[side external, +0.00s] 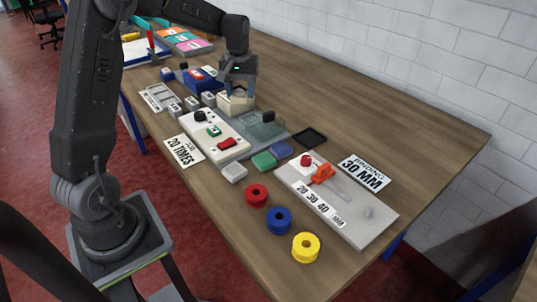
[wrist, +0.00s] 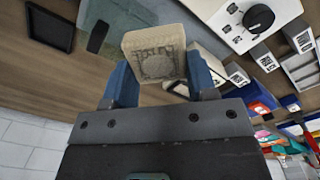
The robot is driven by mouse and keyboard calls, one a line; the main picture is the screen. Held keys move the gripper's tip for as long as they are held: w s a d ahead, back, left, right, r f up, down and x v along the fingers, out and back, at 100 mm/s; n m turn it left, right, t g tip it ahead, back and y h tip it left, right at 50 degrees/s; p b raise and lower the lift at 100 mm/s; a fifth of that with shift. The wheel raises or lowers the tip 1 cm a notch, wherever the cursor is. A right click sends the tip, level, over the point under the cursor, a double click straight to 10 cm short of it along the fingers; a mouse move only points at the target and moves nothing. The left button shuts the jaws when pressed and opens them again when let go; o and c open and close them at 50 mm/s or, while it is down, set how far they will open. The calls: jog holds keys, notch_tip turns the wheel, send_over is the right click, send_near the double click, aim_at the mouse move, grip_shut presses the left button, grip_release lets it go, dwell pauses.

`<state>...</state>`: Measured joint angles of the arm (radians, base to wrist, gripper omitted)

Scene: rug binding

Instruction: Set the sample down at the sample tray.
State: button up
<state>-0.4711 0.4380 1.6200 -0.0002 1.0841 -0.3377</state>
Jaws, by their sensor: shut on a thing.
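My gripper (wrist: 155,78) is shut on the sample (wrist: 156,52), a cream block with a worn grey square pattern on its face. The sample sits between the two blue fingers. In the side view my gripper (side external: 237,88) points down beyond the white control panel, with cream material (side external: 236,104) at its fingertips; I cannot tell there how much of it is the sample. A shallow black square tray (side external: 310,137), which may be the sample tray, lies empty to the right of the gripper; it also shows at the upper left of the wrist view (wrist: 50,28).
The white panel (side external: 203,125) with a knob and a green and a red button stands in front of the gripper. A grey slotted tray (side external: 158,97) lies left. Green and blue blocks (side external: 272,156), colored spools (side external: 279,220) and a grey board (side external: 375,222) lie nearer. The table's back right is clear.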

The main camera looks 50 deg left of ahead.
jog(key=w+d+m, duration=0.1)
jog(key=d+m, duration=1.1)
jog(key=d, duration=0.4)
jog(key=m, duration=1.5)
send_over(275, 110)
notch_tip(275, 110, down, 2)
notch_tip(275, 110, down, 10)
jog(key=shift+r, duration=0.1)
jog(key=o, duration=0.9)
jog(key=shift+f, duration=0.2)
